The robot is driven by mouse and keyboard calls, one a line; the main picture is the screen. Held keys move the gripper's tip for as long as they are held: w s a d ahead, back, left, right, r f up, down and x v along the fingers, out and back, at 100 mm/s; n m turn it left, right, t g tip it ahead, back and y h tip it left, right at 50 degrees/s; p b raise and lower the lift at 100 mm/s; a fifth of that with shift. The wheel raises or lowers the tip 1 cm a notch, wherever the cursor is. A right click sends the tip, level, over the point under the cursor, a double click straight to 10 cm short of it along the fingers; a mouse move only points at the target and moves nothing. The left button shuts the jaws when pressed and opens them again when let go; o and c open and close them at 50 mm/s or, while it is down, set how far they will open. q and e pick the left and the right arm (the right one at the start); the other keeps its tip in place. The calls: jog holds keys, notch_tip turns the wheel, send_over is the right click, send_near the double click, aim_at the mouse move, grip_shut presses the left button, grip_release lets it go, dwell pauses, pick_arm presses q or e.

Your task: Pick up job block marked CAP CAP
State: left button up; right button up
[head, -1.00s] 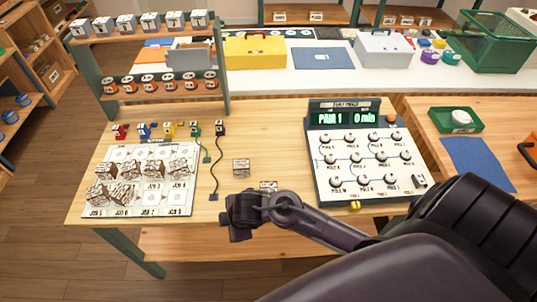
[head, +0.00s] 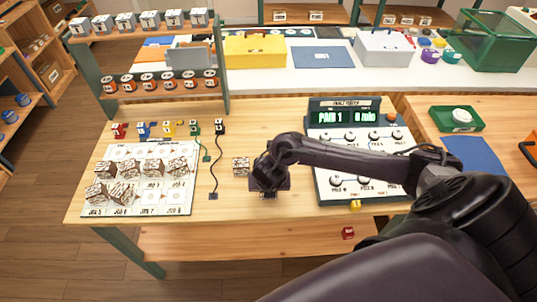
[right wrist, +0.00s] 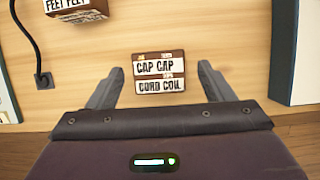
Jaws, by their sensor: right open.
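The block marked CAP CAP (right wrist: 159,66) lies on the wooden table, with CORD COIL on its lower face, in the right wrist view. My right gripper (right wrist: 160,70) is open, with one finger to each side of that block; no grip on it shows. In the head view my right gripper (head: 268,186) is low over the table and hides most of this block. A second block marked FEET FEET (right wrist: 75,8) lies just to the left and shows in the head view too (head: 241,166). My left gripper is not in view.
A board (head: 150,208) with several blocks lies at the left. A black cord (head: 215,170) lies between it and my gripper.

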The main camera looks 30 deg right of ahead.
jog(key=shift+x, duration=1.2)
jog(key=c, duration=1.1)
jog(key=shift+r, duration=0.1)
